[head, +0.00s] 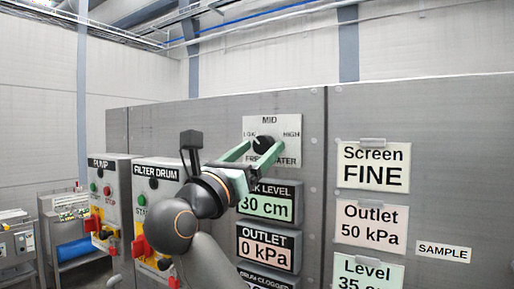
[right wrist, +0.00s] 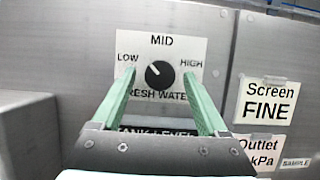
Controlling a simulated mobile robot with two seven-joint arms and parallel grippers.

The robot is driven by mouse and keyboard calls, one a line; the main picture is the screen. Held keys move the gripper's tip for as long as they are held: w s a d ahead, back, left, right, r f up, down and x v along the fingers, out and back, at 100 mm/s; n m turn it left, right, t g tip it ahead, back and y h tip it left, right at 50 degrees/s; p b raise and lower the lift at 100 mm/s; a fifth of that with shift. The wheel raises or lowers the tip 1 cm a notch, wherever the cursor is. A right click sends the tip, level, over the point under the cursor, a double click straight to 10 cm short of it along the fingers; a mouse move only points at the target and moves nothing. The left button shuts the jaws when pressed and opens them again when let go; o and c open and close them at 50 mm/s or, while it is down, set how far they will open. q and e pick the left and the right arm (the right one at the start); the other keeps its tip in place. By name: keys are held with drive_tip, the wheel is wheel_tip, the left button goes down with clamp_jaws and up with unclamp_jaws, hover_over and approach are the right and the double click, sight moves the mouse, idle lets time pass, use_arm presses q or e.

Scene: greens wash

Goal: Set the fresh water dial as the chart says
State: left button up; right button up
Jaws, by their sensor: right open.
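The fresh water dial is a round black knob (head: 264,144) on a white plate marked LOW, MID and HIGH. In the right wrist view the knob (right wrist: 160,74) has a pale mark that seems to point up-left, toward the LOW side. My right gripper (right wrist: 159,76) is open, its two green fingers on either side of the knob with visible gaps in that view. Whether the tips reach around the knob's depth is unclear. Cards on the right read Screen FINE (head: 374,168), Outlet 50 kPa (head: 371,224) and Level 35 cm (head: 367,273). No separate dial chart shows. My left gripper is out of view.
Below the dial, a level display (head: 265,205) reads 30 cm and an outlet display (head: 265,250) reads 0 kPa. PUMP (head: 103,163) and FILTER DRUM (head: 156,172) boxes project at the left. A SAMPLE label (head: 443,252) is at the right.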

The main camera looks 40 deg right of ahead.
clamp_jaws()
idle(0.6)
